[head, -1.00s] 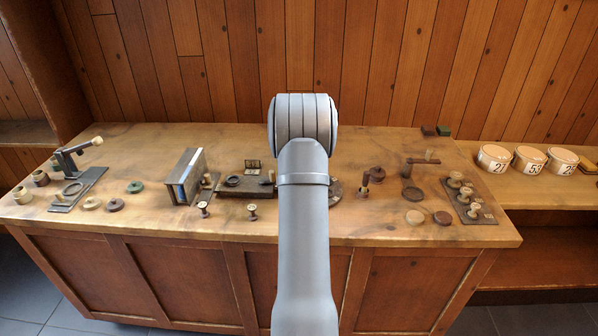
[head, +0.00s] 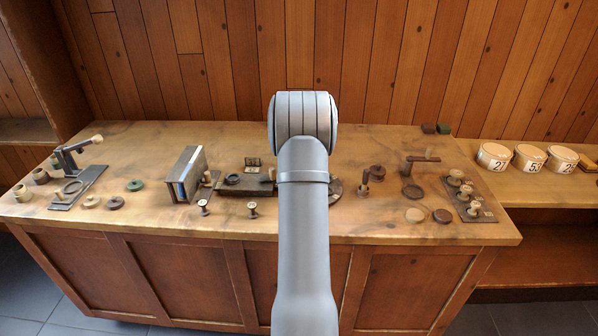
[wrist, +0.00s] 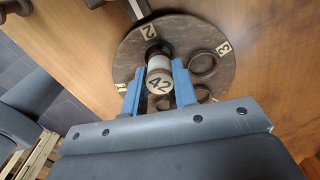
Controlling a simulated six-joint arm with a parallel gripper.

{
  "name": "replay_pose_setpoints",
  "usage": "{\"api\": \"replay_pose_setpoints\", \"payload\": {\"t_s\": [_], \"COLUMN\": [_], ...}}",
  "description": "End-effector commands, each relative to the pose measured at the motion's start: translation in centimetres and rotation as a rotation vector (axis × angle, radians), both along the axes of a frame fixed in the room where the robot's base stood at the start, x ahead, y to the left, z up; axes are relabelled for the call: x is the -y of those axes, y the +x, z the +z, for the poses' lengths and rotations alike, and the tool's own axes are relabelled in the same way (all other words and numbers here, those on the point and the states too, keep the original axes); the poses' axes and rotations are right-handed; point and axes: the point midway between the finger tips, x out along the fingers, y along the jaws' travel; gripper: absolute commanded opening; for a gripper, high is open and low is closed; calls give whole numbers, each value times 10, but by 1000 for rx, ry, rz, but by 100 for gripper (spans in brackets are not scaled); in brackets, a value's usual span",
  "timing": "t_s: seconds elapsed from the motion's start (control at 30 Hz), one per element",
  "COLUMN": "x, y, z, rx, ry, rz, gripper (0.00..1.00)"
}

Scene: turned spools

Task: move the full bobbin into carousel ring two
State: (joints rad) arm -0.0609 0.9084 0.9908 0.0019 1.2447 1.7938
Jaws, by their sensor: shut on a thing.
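My gripper (wrist: 158,82) shows in the wrist view with two blue fingers shut on a bobbin. Rings by label 3 are open and look empty. In the head view my arm hides the gripper and bobbin; only the carousel's right edge (head: 335,190) shows.
Left of the arm are a dark box fixture (head: 232,190), a book-like upright block (head: 188,174) and two small spools (head: 252,209). To the right are a crank post (head: 364,182), loose discs (head: 441,216) and a spool rack (head: 468,204). Numbered tubs (head: 528,158) stand far right.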

Motion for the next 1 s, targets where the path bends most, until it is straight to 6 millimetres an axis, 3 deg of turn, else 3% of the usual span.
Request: {"api": "replay_pose_setpoints", "payload": {"t_s": [1.0], "x": [0], "y": [0], "z": [-6], "rx": [0], "ry": [0], "rz": [0], "gripper": [2]}}
